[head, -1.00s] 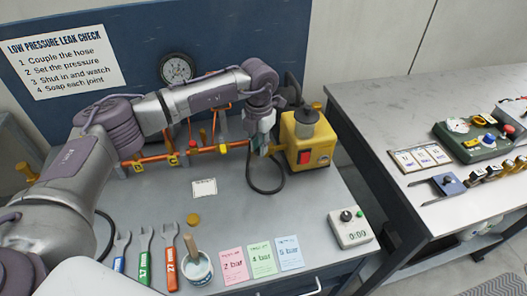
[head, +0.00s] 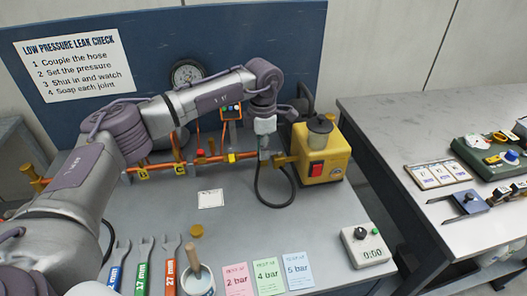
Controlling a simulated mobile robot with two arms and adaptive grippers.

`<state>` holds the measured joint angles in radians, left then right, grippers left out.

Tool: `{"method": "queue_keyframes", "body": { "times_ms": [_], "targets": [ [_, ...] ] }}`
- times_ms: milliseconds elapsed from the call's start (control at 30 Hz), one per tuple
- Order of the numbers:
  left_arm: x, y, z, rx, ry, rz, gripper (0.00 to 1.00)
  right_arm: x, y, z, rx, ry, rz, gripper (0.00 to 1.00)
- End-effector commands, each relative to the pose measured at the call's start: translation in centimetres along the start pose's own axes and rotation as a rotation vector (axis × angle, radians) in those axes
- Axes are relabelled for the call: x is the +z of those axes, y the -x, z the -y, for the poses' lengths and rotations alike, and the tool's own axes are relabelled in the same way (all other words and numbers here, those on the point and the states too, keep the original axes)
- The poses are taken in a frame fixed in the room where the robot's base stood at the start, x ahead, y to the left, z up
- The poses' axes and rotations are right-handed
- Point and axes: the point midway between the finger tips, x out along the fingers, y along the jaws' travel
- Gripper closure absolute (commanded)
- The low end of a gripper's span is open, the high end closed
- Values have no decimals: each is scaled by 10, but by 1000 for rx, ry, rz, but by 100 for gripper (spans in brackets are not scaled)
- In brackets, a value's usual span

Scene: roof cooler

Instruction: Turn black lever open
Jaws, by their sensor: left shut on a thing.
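My left gripper (head: 266,152) points down at the right end of the copper pipe (head: 212,160), close to the yellow pump. It is shut on a small part there that looks like the black lever; the fingers hide most of it, so its angle cannot be read. The pipe carries yellow letter tags and a red-topped fitting (head: 200,155). A black hose (head: 275,203) loops down from the pipe's end. My right gripper is not in view.
The yellow pump (head: 322,155) with a red switch stands just right of the gripper. Wrenches, a soap pot (head: 198,278), pressure cards (head: 267,276) and a timer (head: 366,245) lie along the bench front. A second bench (head: 400,125) stands right.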

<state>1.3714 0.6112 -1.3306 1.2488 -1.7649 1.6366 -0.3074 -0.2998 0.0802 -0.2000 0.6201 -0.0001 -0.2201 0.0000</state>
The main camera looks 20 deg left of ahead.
Motion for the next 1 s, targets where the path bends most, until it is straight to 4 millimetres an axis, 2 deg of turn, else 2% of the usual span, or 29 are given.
{"method": "queue_keyframes", "body": {
  "times_ms": [500,533,667,1000],
  "targets": [
    [1,2,-2,3,-20,3,100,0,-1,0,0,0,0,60],
    [1,2,-2,3,-20,3,80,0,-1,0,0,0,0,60],
    [0,2,-2,2,-20,3,58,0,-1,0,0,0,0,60],
    [0,2,-1,1,-20,1,56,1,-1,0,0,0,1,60]
  ]
}}
